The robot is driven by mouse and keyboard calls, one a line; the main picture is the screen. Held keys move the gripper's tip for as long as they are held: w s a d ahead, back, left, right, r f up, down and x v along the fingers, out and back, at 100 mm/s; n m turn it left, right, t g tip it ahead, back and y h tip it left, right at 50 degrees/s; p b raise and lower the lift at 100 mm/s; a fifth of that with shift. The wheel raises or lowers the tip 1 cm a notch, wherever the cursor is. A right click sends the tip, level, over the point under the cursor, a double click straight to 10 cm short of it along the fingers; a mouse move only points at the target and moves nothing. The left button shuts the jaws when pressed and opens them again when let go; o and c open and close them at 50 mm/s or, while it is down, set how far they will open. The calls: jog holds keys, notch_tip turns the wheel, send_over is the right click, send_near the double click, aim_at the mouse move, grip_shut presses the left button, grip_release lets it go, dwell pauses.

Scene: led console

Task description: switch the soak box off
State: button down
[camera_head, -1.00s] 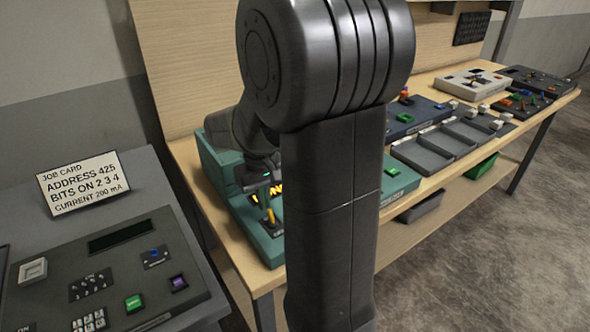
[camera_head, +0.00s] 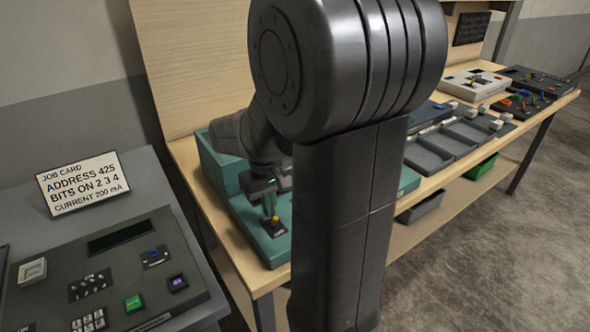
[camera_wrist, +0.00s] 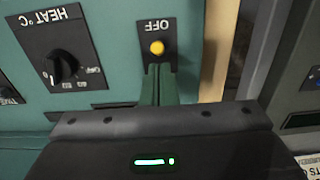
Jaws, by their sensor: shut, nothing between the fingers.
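The soak box is the teal-green console (camera_head: 242,222) on the wooden bench, partly hidden behind my arm. In the wrist view its face (camera_wrist: 110,65) shows a black plate marked OFF (camera_wrist: 158,38) with a yellow round-tipped control (camera_wrist: 157,47), and a HEAT °C knob (camera_wrist: 63,66) to the left. My gripper (camera_wrist: 159,70) is shut and empty, its green fingertips just below the yellow tip in the wrist view. I cannot tell whether they touch it. In the head view my gripper (camera_head: 269,205) is above the box's front left corner, by the yellow tip (camera_head: 275,219).
A grey console (camera_head: 110,270) and a job card (camera_head: 82,184) stand at the left. Grey trays (camera_head: 425,155) and other control boxes (camera_head: 475,83) lie along the bench at right. A green bin (camera_head: 481,166) is on the lower shelf.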

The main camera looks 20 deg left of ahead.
notch_tip(320, 180, up, 7)
jog(key=p, duration=0.6)
jog(key=shift+w+a, duration=0.25)
jog(key=shift+a, duration=0.1)
jog(key=shift+f, duration=0.1)
jog(key=f+b, duration=0.6)
jog(key=f, duration=0.1)
jog(key=shift+s+d, duration=0.25)
jog(key=shift+d, duration=0.05)
jog(key=shift+w+a, duration=0.15)
jog(key=shift+r, duration=0.15)
